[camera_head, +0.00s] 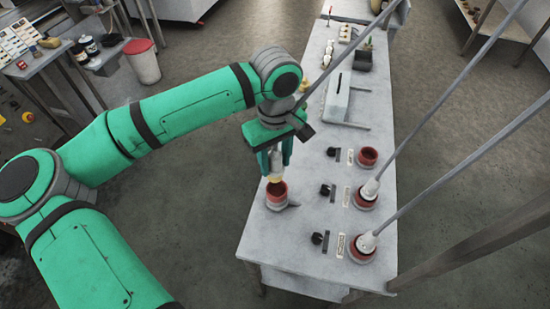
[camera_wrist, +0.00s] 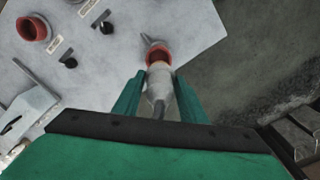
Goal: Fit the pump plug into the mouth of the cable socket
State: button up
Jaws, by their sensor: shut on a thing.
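My gripper (camera_head: 276,158) points down over the near left part of the grey bench and is shut on the pump plug. The pump plug (camera_wrist: 158,88) is pale grey with an orange-tan band at its front end, and a dark cable leaves its back. The cable socket (camera_head: 276,198) is a red cup with a short grey side piece, standing on the bench right below the plug. It also shows in the wrist view (camera_wrist: 158,50), just beyond the plug's tip. The tip overlaps the mouth in both views; I cannot tell whether it is inside.
An empty red socket (camera_head: 367,156) and two sockets filled with white plugs on grey rods (camera_head: 370,188) (camera_head: 366,243) line the bench's right side, with black knobs and labels beside them. A pale box (camera_head: 339,97) stands farther back. Bare bench surrounds the cable socket.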

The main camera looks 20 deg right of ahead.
aim_at(277, 173)
jog(key=shift+s+d+f, duration=0.15)
jog(key=shift+s+d, duration=0.2)
jog(key=shift+f, duration=0.25)
jog(key=shift+w+a+f, duration=0.1)
jog(key=shift+w+f, duration=0.05)
jog(key=shift+f, duration=2)
jog(key=shift+w+f, duration=0.1)
jog(key=shift+f, duration=0.75)
jog(key=shift+f, duration=0.7)
jog(key=shift+f, duration=0.3)
jog(key=shift+f, duration=0.1)
jog(key=o, duration=1.3)
jog(key=shift+c, duration=0.2)
